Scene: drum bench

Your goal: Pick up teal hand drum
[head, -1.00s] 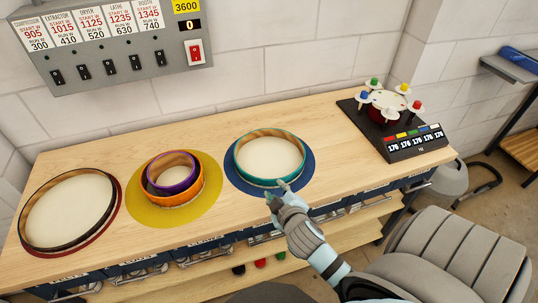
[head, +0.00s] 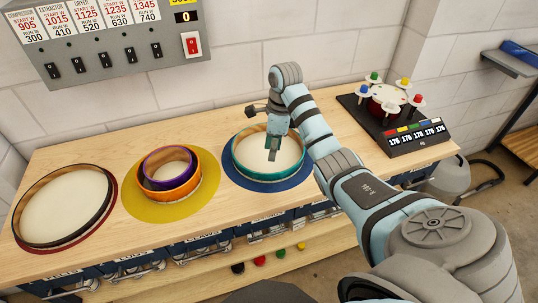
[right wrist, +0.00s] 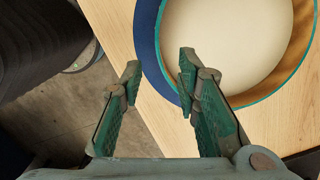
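The teal hand drum (head: 238,162) lies flat, pale skin up, on a round blue mat (head: 234,177) on the bench. My right gripper (head: 264,131) is over the drum, its fingers apart and empty. In the right wrist view, the teal drum (right wrist: 225,40) fills the upper right. There the right gripper (right wrist: 158,74) is open, with one finger overlapping the drum's rim and the other outside it over the bench edge and floor. I cannot tell how high the fingers are above the rim. My left gripper is not in view.
An orange drum with a purple drum inside (head: 168,167) sits on a yellow mat (head: 140,200). A larger dark-rimmed drum (head: 62,205) lies at the left on a red mat. A black device with coloured knobs (head: 395,105) stands at the right. A switch panel (head: 110,50) hangs on the wall.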

